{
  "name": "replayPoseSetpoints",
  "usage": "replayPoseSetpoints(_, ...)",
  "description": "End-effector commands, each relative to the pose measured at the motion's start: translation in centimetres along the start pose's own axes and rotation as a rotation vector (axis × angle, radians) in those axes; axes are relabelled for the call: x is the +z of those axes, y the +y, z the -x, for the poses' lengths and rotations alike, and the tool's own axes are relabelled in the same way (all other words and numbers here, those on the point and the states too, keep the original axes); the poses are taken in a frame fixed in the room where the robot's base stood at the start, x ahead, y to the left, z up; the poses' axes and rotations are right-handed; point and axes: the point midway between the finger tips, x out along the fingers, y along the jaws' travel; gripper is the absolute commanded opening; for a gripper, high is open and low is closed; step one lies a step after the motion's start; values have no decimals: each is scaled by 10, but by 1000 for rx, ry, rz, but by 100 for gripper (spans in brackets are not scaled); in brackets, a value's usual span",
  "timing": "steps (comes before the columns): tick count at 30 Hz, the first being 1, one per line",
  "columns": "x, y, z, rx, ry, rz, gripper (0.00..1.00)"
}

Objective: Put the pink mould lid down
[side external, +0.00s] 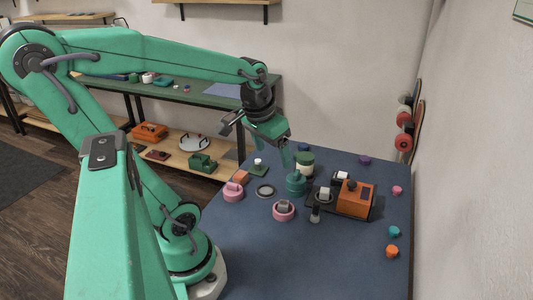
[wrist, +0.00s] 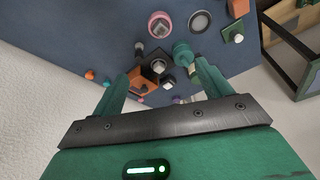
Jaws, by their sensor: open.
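A pink round piece with a raised grip (side external: 233,191), which looks like the pink mould lid, rests on the blue table at its left side. A pink ring-shaped mould (side external: 283,210) with a grey block in it stands to its right; it also shows in the wrist view (wrist: 160,26). I cannot make out the lid in the wrist view. My gripper (side external: 268,146) is raised above the far left part of the table, apart from both pink pieces. In the wrist view my gripper (wrist: 165,72) has its fingers wide apart with nothing held between them.
A teal lidded pot (side external: 296,186) and a dark green container (side external: 305,164) stand near the middle. An orange machine (side external: 355,199) stands to the right. A grey ring (side external: 265,191) lies between the pink pieces. The blue table's front (side external: 310,265) is clear.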

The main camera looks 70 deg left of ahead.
Motion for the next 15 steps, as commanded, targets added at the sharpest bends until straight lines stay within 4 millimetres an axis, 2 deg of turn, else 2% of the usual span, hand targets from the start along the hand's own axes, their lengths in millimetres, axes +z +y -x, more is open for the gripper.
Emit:
replayPoseSetpoints(1, 2, 14, 7, 15, 30, -44, 77)
replayPoseSetpoints(6, 15, 50, 26, 66, 111, -161, 77)
replayPoseSetpoints(10, 25, 68, 37, 103, 157, -228, 77)
replayPoseSetpoints(15, 33, 80, 44, 130, 189, -273, 77)
